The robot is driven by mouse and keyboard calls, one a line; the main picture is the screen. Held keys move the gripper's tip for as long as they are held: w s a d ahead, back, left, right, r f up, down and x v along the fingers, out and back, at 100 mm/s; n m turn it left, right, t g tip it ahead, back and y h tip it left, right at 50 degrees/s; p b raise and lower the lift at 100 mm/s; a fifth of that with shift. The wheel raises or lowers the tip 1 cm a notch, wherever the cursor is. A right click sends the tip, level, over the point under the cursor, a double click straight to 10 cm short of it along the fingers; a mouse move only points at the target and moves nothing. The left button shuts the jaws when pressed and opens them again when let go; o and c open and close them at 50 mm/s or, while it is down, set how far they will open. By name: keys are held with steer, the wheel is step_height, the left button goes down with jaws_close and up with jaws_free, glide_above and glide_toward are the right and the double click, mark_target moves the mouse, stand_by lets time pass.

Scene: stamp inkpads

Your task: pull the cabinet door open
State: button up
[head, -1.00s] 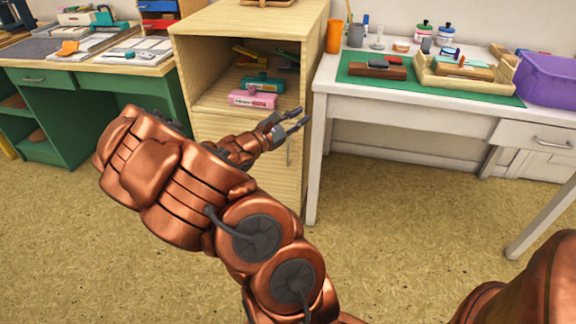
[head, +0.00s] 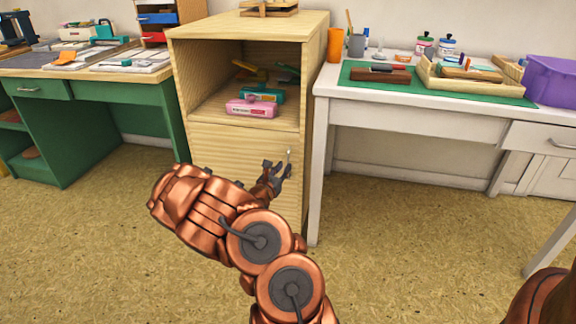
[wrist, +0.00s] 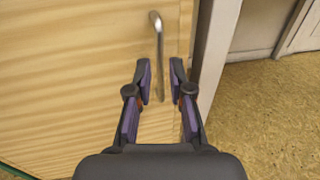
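The wooden cabinet (head: 318,130) stands between the green desk and the white desk. Its lower door (head: 215,147) is shut, below an open shelf. A thin metal bar handle (head: 289,160) stands upright near the door's right edge; my gripper partly covers it in the head view. My gripper (head: 283,167) is in front of the door at the handle. In the wrist view, the handle (wrist: 158,55) runs down to between the two open fingertips of my gripper (wrist: 161,75). The fingers are apart, with a gap on both sides of the handle; I see no contact.
The shelf holds a pink stamp box (head: 252,107), a teal one (head: 262,93) and other tools. The white desk's leg (head: 316,180) stands close to the cabinet's right side. The floor (head: 410,250) in front is clear.

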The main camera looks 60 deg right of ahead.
mark_target(288, 162)
steer(key=shift+w+d+b, duration=0.2)
steer(key=shift+d+b, duration=0.15)
steer(key=shift+d, duration=0.8)
steer(key=shift+w+d+b, duration=0.2)
steer(key=shift+d+b, duration=0.1)
steer(key=shift+d, duration=0.85)
steer(key=shift+c, duration=0.5)
jaws_close()
